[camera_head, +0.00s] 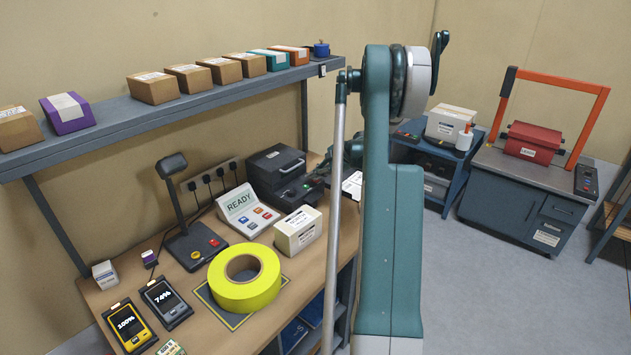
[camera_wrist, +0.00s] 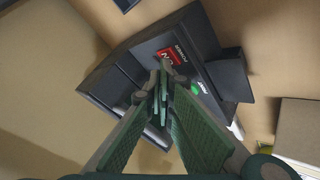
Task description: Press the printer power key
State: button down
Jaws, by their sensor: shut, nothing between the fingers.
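The black printer (camera_head: 276,165) stands at the back right of the bench in the head view, and it fills the middle of the wrist view (camera_wrist: 130,75). Its red power key (camera_wrist: 166,56), with lettering beside it, is on the dark top panel. A green print key (camera_wrist: 194,89) is a little to its right and below. My gripper (camera_wrist: 161,90) is shut and empty, with its tips just below the red key in the wrist picture. I cannot tell whether they touch the panel. In the head view my gripper (camera_head: 318,176) is partly hidden by my arm.
A white READY console (camera_head: 240,204), a label box (camera_head: 297,232) and yellow tape roll (camera_head: 244,290) stand near the printer. A shelf (camera_head: 180,105) with several boxes runs above the bench. Plugs and cables (camera_head: 209,178) are on the wall behind.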

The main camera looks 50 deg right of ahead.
aim_at(314, 181)
jog(key=shift+r, duration=0.55)
jog(key=shift+r, duration=0.15)
jog(key=shift+r+p, duration=0.85)
jog(key=shift+r, duration=2)
